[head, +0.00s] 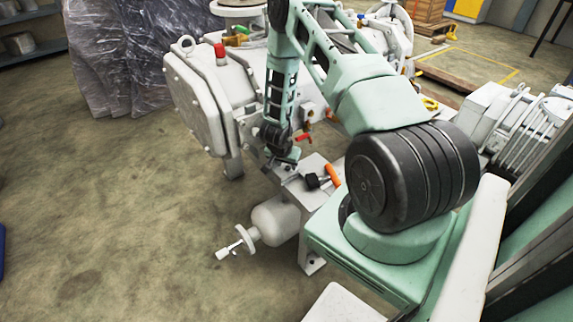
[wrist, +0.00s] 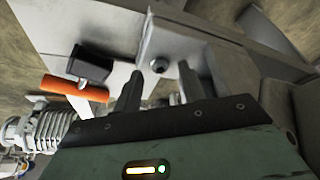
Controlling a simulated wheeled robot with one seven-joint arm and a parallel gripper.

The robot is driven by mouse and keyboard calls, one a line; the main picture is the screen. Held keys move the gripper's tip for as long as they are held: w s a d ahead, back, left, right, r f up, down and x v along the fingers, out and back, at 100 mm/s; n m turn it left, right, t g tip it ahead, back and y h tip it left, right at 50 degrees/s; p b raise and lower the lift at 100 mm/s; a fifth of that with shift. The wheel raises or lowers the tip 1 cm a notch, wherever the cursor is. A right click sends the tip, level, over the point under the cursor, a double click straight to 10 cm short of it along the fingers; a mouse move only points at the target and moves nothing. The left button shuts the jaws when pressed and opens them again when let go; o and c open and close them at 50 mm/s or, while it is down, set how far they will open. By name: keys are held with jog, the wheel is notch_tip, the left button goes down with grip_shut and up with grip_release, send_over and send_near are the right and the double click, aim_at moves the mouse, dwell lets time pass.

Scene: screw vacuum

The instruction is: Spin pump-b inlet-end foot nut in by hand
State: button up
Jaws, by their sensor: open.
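In the wrist view, a small dark foot nut (wrist: 158,66) sits on a pale metal foot plate (wrist: 205,48). My gripper (wrist: 160,84) is open, with one dark finger to each side in the picture, and the nut shows between and just beyond the fingertips. I cannot tell whether a finger touches it. The gap looks empty apart from the dark stud-like tip (wrist: 183,70) near the right finger. In the head view, my gripper (head: 281,162) is low beside the pale pump (head: 200,100), and the nut is hidden there.
Open floor lies to the left.

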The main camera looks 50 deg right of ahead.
jog(key=s+a, duration=0.4)
jog(key=a, duration=0.7)
jog(key=shift+a, duration=0.2)
jog(key=shift+w+r, duration=0.15)
